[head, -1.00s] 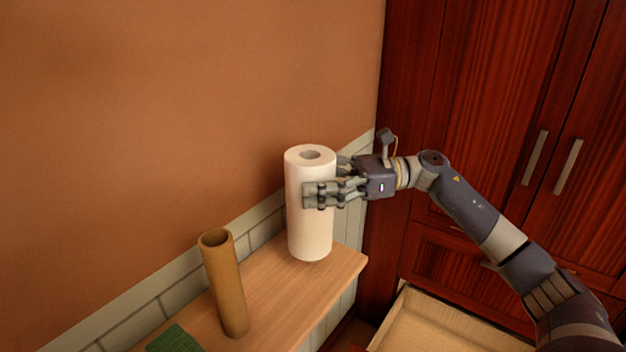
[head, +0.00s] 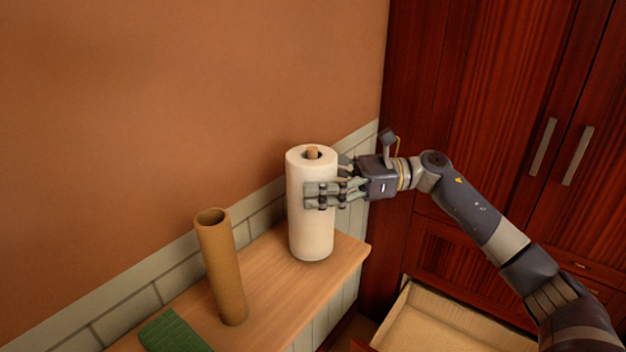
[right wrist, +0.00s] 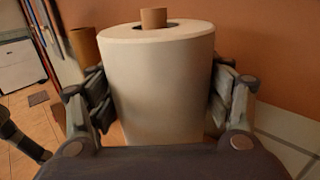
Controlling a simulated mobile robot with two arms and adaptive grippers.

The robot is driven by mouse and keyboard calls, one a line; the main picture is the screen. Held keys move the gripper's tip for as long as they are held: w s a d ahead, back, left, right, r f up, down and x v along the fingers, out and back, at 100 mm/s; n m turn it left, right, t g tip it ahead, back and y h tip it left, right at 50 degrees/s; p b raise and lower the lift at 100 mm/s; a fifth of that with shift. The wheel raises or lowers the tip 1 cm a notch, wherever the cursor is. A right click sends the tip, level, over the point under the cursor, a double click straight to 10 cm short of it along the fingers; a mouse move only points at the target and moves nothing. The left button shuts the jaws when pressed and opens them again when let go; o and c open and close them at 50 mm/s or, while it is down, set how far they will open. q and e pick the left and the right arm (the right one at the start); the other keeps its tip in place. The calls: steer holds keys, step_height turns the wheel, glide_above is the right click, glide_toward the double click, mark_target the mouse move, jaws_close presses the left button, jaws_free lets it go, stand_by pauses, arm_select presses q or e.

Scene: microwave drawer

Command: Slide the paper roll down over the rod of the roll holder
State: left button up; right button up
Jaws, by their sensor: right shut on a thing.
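The white paper roll (head: 311,225) stands upright at the right end of the wooden shelf. The tip of the holder's wooden rod (head: 312,152) shows in the roll's top hole. In the right wrist view the rod (right wrist: 153,18) sticks up a little above the top of the roll (right wrist: 160,80); the rest of the holder is hidden inside or behind the roll. My right gripper (head: 325,193) is shut on the roll from the right, and its fingers (right wrist: 160,100) press both sides of it. I cannot tell whether the roll's bottom touches its base. My left gripper is not in view.
A brown cardboard tube (head: 221,268) stands on the wooden shelf (head: 275,292) left of the roll. A green object (head: 175,333) lies at the shelf's near left. An open drawer (head: 430,318) is at lower right, below the red-brown cabinet (head: 470,90).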

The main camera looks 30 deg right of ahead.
steer(key=o, duration=1.6)
steer(key=shift+c, duration=0.2)
steer(key=v, duration=1.2)
